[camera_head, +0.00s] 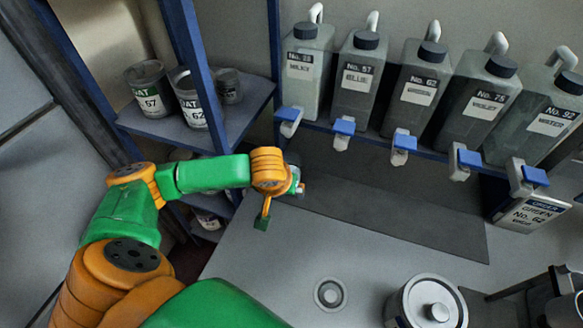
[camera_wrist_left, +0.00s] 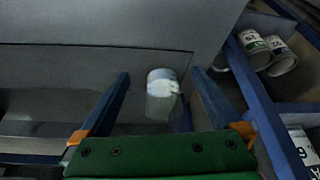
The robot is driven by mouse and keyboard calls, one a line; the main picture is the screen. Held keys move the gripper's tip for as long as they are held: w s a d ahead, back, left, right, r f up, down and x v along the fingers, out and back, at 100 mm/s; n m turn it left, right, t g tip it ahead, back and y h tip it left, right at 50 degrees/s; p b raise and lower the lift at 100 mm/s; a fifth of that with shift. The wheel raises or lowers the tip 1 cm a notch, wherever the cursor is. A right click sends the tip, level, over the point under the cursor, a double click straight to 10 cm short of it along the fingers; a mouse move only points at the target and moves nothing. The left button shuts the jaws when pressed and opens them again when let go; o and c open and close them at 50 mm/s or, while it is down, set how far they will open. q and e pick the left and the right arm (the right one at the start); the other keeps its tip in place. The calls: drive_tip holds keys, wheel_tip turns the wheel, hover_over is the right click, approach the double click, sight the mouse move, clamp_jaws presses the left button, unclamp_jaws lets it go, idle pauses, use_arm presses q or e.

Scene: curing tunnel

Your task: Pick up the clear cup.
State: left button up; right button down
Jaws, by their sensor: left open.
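The clear cup (camera_wrist_left: 163,98) shows in the left wrist view as a see-through cylinder with a white patch on it. It appears between the two dark blue fingers of my left gripper (camera_wrist_left: 160,76), which are spread apart with a gap on each side of it. I cannot tell how far the cup is beyond the fingertips. In the head view my left wrist covers most of that spot, and only a small pale piece shows beside it; I cannot tell whether that is the cup. My right gripper is not in view.
Several grey jugs (camera_head: 357,80) with blue-handled taps line a rack above a dark mat (camera_head: 400,205). Labelled cans (camera_head: 148,92) stand on a blue shelf (camera_head: 180,130) at left. A round lidded pot (camera_head: 427,303) stands at the front right. The grey counter (camera_head: 270,262) has free room.

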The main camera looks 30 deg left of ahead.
use_arm(q)
drive_tip(key=f+b, duration=0.4)
drive_tip(key=f, duration=0.1)
drive_tip(key=shift+s+d+f, duration=0.1)
drive_tip(key=shift+s+d, duration=0.05)
drive_tip(key=shift+s, duration=0.15)
drive_tip(key=w+a, duration=0.1)
drive_tip(key=w, duration=0.1)
drive_tip(key=w+a, duration=0.1)
drive_tip(key=w, duration=0.1)
drive_tip(key=w+a+p, duration=0.1)
drive_tip(key=w, duration=0.1)
drive_tip(key=shift+w, duration=0.3)
drive_tip(key=w, duration=0.1)
drive_tip(key=w+a, duration=0.1)
drive_tip(key=w, duration=0.1)
drive_tip(key=w+a, duration=0.1)
drive_tip(key=shift+w, duration=0.15)
drive_tip(key=shift+w+a+f+p, duration=0.15)
drive_tip(key=shift+w+f+p, duration=0.2)
drive_tip(key=shift+f, duration=0.1)
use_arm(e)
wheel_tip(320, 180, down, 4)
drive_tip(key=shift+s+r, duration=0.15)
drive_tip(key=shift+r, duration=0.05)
use_arm(q)
drive_tip(key=c, duration=1.4)
